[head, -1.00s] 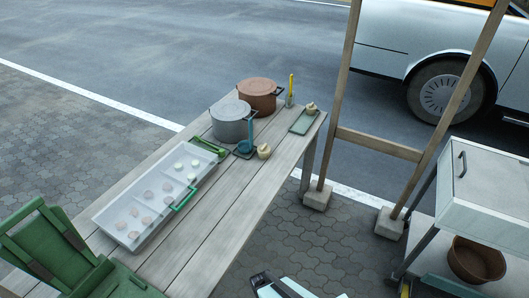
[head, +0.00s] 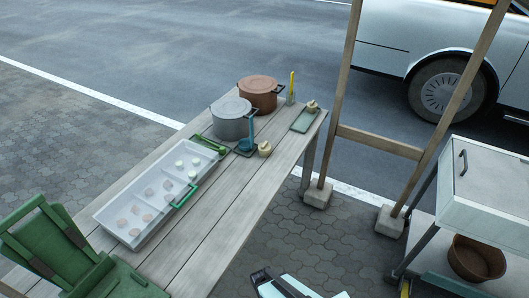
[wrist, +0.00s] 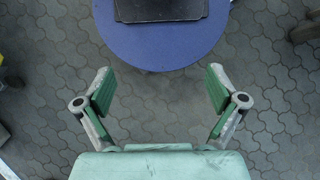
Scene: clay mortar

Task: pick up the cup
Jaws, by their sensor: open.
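I cannot pick out a cup with certainty in either view. In the head view, two small beige things, one (head: 265,149) at the table's right edge and one (head: 311,106) on a green tray, are too small to name. A narrow grey holder (head: 291,99) with a yellow item stands near the far end. In the wrist view, my gripper (wrist: 160,95) is open with nothing between its green-padded fingers. Paved ground shows between them. A round blue surface (wrist: 160,50) bearing a dark flat thing (wrist: 160,8) lies beyond the fingertips.
The long plank table (head: 225,220) holds a grey pot (head: 231,125), a brown pot (head: 258,95), a blue ladle (head: 245,145) and a white divided tray (head: 125,232). A green chair (head: 45,250) is at left. A wooden frame (head: 380,142) and white cart (head: 487,205) stand right.

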